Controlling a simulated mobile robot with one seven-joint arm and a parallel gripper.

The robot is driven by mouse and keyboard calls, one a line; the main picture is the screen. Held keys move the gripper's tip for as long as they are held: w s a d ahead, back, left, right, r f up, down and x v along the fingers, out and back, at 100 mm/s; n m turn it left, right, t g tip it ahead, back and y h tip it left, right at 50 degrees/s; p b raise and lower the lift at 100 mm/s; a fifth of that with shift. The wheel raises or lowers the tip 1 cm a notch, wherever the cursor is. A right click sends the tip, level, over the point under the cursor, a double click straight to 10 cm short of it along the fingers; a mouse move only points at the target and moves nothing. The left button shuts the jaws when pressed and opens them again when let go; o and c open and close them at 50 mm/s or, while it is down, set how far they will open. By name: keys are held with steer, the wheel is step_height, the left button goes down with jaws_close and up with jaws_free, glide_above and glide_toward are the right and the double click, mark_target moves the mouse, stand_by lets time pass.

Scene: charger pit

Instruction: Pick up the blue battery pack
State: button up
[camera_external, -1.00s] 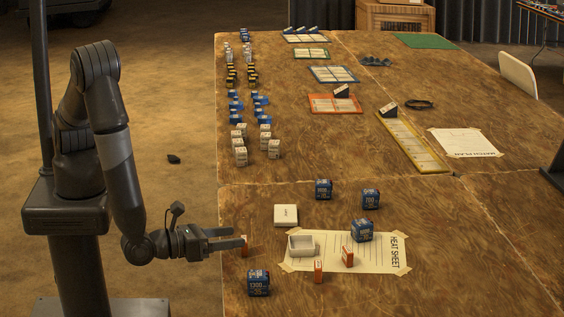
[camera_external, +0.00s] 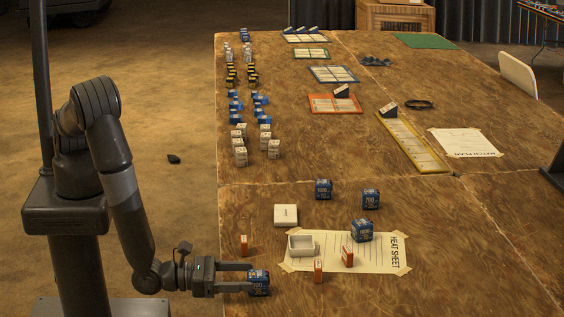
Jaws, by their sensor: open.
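Several blue battery packs with white print are on the near table. One blue battery pack (camera_external: 260,284) stands near the table's left edge, at the tips of my gripper (camera_external: 251,277). My gripper is open, with one finger toward the far side of this pack and one toward the near side. Whether the fingers touch it cannot be told. Another blue pack (camera_external: 362,231) stands on the heat sheet. Two more blue packs, one (camera_external: 323,190) and another (camera_external: 370,200), stand farther back.
The heat sheet (camera_external: 376,262) is taped down right of my gripper. On it are a white open box (camera_external: 301,245) and orange blocks (camera_external: 318,271) (camera_external: 348,257). Another orange block (camera_external: 244,245) stands just beyond my gripper, and a flat white box (camera_external: 286,215) farther back. The right side is clear.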

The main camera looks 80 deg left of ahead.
mark_target(257, 274)
steer(key=w, duration=0.4)
steer(key=shift+r, duration=0.15)
steer(key=c, duration=1.2)
